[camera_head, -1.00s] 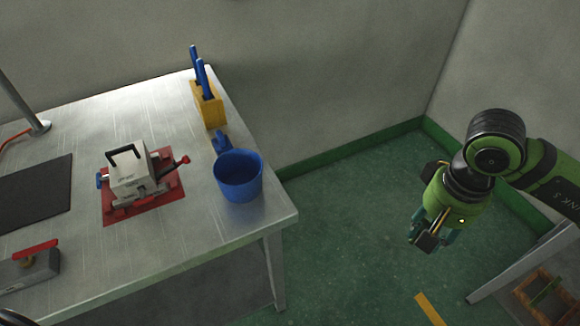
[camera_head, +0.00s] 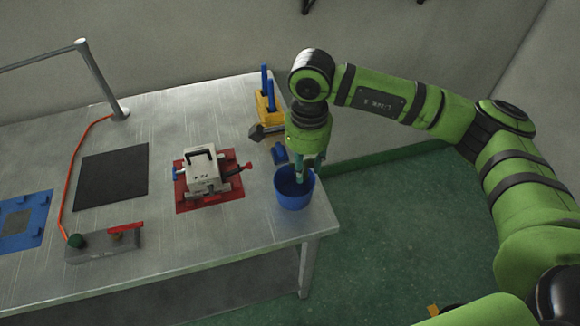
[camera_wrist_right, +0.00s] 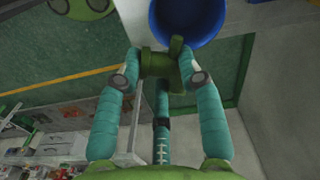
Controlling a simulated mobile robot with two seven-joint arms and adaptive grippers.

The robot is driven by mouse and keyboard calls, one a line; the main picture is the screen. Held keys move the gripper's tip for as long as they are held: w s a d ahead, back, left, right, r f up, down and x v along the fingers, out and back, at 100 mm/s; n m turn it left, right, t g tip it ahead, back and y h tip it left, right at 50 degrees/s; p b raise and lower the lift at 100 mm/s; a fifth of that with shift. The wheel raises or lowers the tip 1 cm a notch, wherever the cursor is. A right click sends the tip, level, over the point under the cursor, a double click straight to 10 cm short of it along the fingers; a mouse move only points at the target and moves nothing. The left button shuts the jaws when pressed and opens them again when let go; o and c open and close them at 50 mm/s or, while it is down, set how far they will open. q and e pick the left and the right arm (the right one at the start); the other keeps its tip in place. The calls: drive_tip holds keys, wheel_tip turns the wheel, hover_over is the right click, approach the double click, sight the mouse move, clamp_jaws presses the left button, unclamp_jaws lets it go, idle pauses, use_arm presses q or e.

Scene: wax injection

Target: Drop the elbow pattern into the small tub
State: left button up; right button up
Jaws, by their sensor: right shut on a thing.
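The small tub (camera_head: 294,198) is a blue round bucket near the right end of the metal table. Its blue wall also shows at the top of the right wrist view (camera_wrist_right: 186,32). My right gripper (camera_head: 300,174) points down at the tub's mouth; I cannot tell whether its tips are above the rim or just inside it. In the right wrist view, its teal fingers are shut on the elbow pattern (camera_wrist_right: 172,63), a dark green bent pipe piece. In the head view the pattern is hidden. My left gripper is out of view.
A white clamp-like mould (camera_head: 203,172) on a red mat stands left of the tub. A yellow block (camera_head: 267,113) with blue-handled tools and a small blue object (camera_head: 279,153) sit behind the tub. A black mat (camera_head: 112,175) and a grey fixture (camera_head: 103,245) lie farther left.

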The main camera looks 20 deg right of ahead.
drive_tip(key=r+m, duration=0.1)
drive_tip(key=w+r+m+p, duration=0.1)
drive_tip(key=r+m+p, duration=0.1)
drive_tip(key=shift+w+a+m, duration=0.3)
drive_tip(key=shift+a+m, duration=0.05)
drive_tip(key=shift+m, duration=0.05)
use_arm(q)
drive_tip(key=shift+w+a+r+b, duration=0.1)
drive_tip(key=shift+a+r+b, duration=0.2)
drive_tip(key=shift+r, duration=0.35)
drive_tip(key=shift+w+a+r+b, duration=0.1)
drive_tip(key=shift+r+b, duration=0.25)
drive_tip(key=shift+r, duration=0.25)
use_arm(e)
drive_tip(key=shift+m, duration=0.8)
drive_tip(key=f, duration=0.5)
drive_tip(key=shift+w+a+f, duration=0.15)
drive_tip(key=shift+w+f, duration=0.15)
drive_tip(key=shift+f, duration=0.1)
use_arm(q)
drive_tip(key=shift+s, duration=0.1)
use_arm(e)
drive_tip(key=o, duration=1.1)
drive_tip(key=shift+c, duration=0.2)
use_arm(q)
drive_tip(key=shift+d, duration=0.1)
use_arm(e)
wheel_tip(320, 180, up, 12)
